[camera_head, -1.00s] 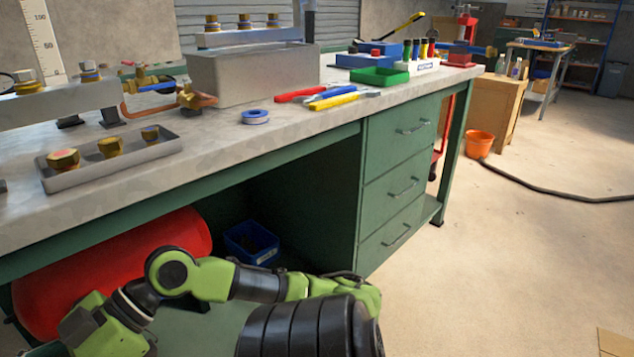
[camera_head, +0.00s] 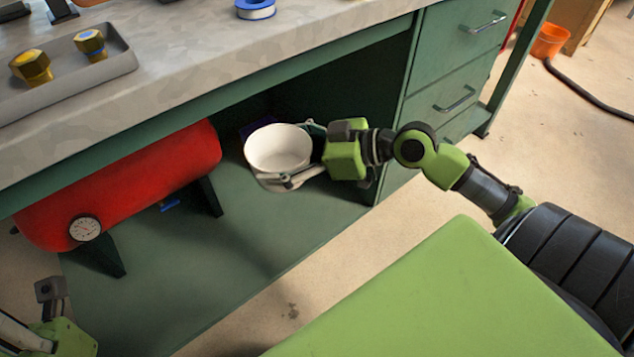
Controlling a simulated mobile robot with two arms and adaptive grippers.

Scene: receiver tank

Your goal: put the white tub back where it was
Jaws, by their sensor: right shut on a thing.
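The white tub (camera_head: 277,150) is round, open at the top and looks empty inside. It is upright, in the space under the workbench (camera_head: 250,70), above the green lower shelf (camera_head: 225,265). I cannot tell whether its base touches the shelf. My right gripper (camera_head: 308,155) reaches in from the right and is shut on the tub's right side, with fingers at its near and far right. Part of my left arm (camera_head: 55,325) shows at the lower left; its fingers cannot be made out.
A red tank (camera_head: 140,185) with a round gauge (camera_head: 84,229) lies on dark supports left of the tub. A dark blue bin (camera_head: 258,128) is mostly hidden behind the tub. Green drawers (camera_head: 450,70) stand to the right. The shelf in front is clear.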

